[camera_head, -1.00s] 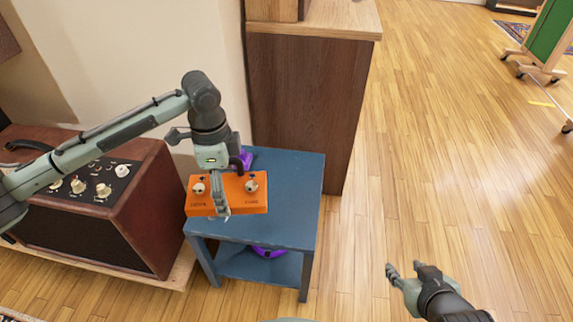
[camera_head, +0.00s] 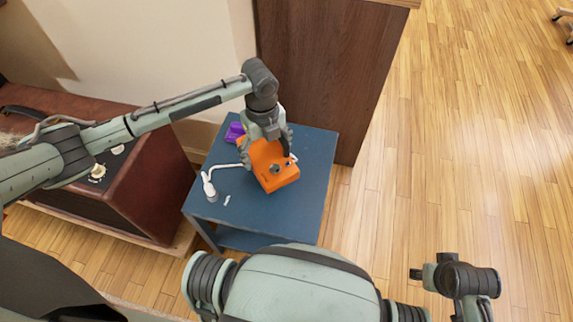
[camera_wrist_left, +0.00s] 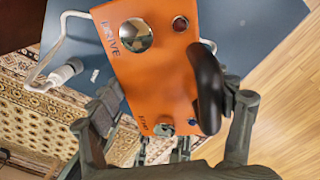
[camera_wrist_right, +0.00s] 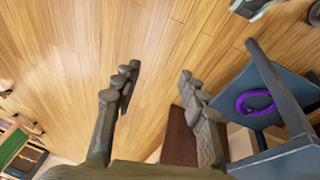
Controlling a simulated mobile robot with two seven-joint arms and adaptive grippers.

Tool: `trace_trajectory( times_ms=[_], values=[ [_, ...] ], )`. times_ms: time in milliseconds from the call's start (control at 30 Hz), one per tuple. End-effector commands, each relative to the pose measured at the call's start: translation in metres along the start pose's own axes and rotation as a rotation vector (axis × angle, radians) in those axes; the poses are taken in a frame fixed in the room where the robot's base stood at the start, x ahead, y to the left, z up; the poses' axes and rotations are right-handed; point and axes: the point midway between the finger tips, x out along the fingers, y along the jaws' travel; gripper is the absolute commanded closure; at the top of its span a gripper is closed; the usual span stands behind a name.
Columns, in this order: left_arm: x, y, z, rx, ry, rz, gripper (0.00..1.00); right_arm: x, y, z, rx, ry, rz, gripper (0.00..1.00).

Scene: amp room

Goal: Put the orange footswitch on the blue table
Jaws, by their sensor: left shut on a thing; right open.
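The orange footswitch (camera_head: 277,177) is gripped by my left gripper (camera_head: 268,140) over the middle-right of the blue table (camera_head: 300,212). It lies turned at an angle; I cannot tell whether its underside touches the tabletop. In the left wrist view the footswitch (camera_wrist_left: 150,65) sits between my left gripper's fingers (camera_wrist_left: 165,122), with "DRIVE" lettering, knobs and a black curved part showing. The blue tabletop (camera_wrist_left: 255,30) shows behind it. My right gripper (camera_head: 424,273) is open and empty, away from the table at the lower right. Its parted fingers show in the right wrist view (camera_wrist_right: 158,82).
On the tabletop, a purple object (camera_head: 234,132) is at the back left and a white cable with a plug-like end (camera_head: 210,188) at the left. A brown amplifier (camera_head: 150,190) stands left of the table, a dark wooden cabinet (camera_head: 325,70) behind.

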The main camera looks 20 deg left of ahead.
Motion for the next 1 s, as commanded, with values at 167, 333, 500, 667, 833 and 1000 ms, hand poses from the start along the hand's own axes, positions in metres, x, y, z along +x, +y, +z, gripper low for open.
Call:
trace_trajectory(
  times_ms=[167, 333, 500, 667, 833, 1000],
  values=[
    [0.019, -0.033, -0.015, 0.000, 0.001, -0.005, 0.78, -0.006, 0.002, -0.001, -0.001, 0.003, 0.005, 0.58],
    [0.027, -0.044, -0.019, 0.000, -0.001, -0.003, 0.78, -0.011, 0.002, -0.003, 0.000, 0.008, 0.007, 0.58],
    [0.037, -0.045, -0.021, -0.001, 0.000, -0.002, 0.78, -0.011, 0.003, -0.002, 0.000, 0.005, 0.008, 0.58],
    [0.060, -0.045, -0.020, -0.001, -0.001, -0.001, 0.78, -0.015, 0.003, -0.002, 0.000, 0.002, 0.011, 0.58],
    [0.068, -0.045, -0.020, 0.000, -0.002, -0.004, 0.78, -0.025, 0.004, -0.009, 0.001, 0.020, 0.013, 0.58],
    [0.068, -0.045, -0.020, 0.000, -0.002, -0.003, 0.78, -0.025, 0.005, -0.007, -0.001, 0.017, 0.014, 0.58]
  ],
)
